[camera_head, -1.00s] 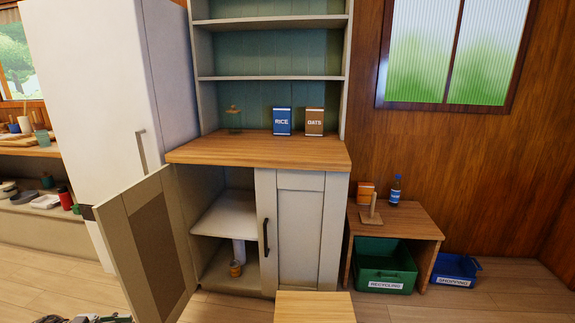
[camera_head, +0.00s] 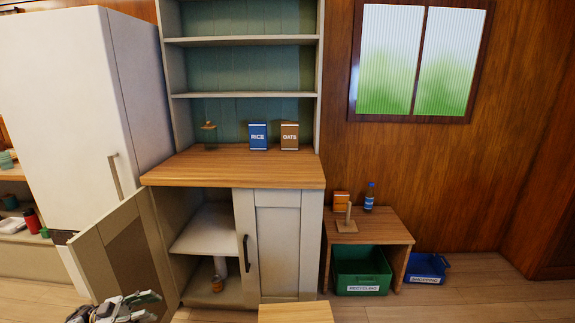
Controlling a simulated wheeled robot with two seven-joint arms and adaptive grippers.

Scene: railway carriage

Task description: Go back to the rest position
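My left gripper (camera_head: 118,309) shows at the bottom left edge of the head view, in front of the open cabinet door (camera_head: 125,258). Only its upper part is in the picture, and its fingertips are not clear enough to tell open from shut. I see nothing held in it. My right gripper is not in view. The cabinet's left door stands open and its right door (camera_head: 278,243) is shut.
A blue rice box (camera_head: 258,136) and a brown oats box (camera_head: 290,136) stand on the wooden counter (camera_head: 235,168). A green recycling crate (camera_head: 361,270) and a blue shopping crate (camera_head: 427,268) sit at right. A wooden surface (camera_head: 296,313) is low in front. A white fridge (camera_head: 70,110) stands left.

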